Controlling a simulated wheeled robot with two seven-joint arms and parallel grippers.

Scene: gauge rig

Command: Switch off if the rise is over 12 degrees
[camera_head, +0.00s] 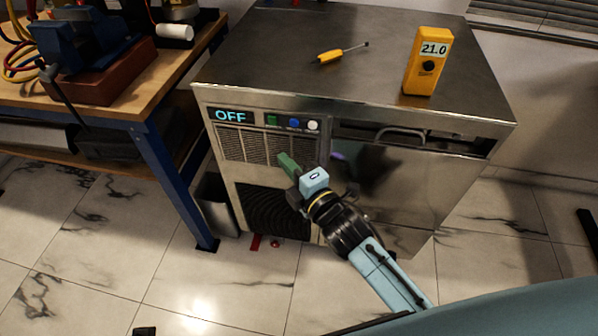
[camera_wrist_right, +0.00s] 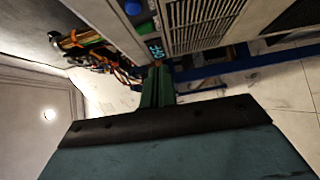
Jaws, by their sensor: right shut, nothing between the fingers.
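A steel machine (camera_head: 280,60) stands in the middle, and its front panel display (camera_head: 231,116) reads "OFF". Right of the display are a green button (camera_head: 272,120), a blue button (camera_head: 294,123) and a white button (camera_head: 313,125). A yellow gauge (camera_head: 428,65) stands upright on the machine's top and reads 21.0. My right gripper (camera_head: 285,160) is shut and empty, in front of the vent grille below the buttons. In the right wrist view its green fingers (camera_wrist_right: 157,88) are together, near the display (camera_wrist_right: 155,48). My left gripper is not in view.
A yellow screwdriver (camera_head: 340,53) lies on the machine's top. A wooden workbench (camera_head: 130,107) with a blue vise (camera_head: 85,40) stands at the left. A dark bin (camera_head: 217,205) is on the floor between bench and machine. The tiled floor in front is mostly clear.

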